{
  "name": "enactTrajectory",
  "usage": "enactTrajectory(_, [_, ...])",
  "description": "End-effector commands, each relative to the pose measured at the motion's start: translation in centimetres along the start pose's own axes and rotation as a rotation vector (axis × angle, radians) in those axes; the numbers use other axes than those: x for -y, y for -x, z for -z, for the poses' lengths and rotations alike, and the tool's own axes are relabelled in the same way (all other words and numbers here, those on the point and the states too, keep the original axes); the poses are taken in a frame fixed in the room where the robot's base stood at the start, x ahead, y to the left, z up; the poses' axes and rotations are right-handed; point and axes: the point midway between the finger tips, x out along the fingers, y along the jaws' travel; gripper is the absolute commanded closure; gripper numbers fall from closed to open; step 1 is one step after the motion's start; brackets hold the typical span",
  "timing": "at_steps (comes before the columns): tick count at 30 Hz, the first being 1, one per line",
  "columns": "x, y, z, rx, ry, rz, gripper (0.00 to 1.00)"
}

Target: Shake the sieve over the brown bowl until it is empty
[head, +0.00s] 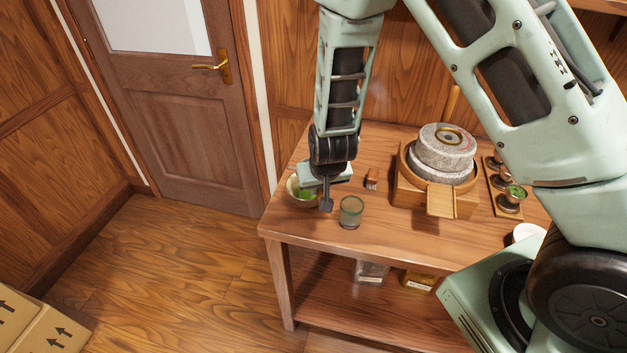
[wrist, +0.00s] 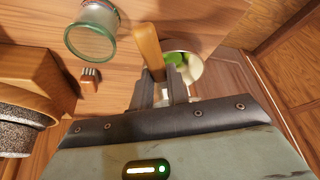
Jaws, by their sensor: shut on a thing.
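My gripper (wrist: 165,92) is shut on a wooden handle (wrist: 148,48), which I take for the sieve's; the sieve's body is mostly hidden by my gripper. In the head view my gripper (head: 327,197) is over the table's left end. A round, pale-rimmed vessel with bright green powder (head: 303,192) is just left of my gripper. It also shows beyond the fingers in the wrist view (wrist: 183,66). I cannot tell how much of this is the bowl and how much the sieve, or whether powder is left in the sieve.
A greenish glass (head: 351,212) stands close right of my gripper, with a small brush (head: 371,178) behind it. The table's front left edge (head: 300,240) is near.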

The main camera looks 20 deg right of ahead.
Motion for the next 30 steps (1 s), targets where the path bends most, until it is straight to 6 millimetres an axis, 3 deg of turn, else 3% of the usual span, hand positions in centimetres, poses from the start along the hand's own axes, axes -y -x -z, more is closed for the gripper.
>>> enactTrajectory(11, [0.0, 0.5, 0.2, 0.000, 0.000, 0.000, 1.00])
enactTrajectory(30, [0.1, 4.8, 2.0, 0.000, 0.001, 0.000, 1.00])
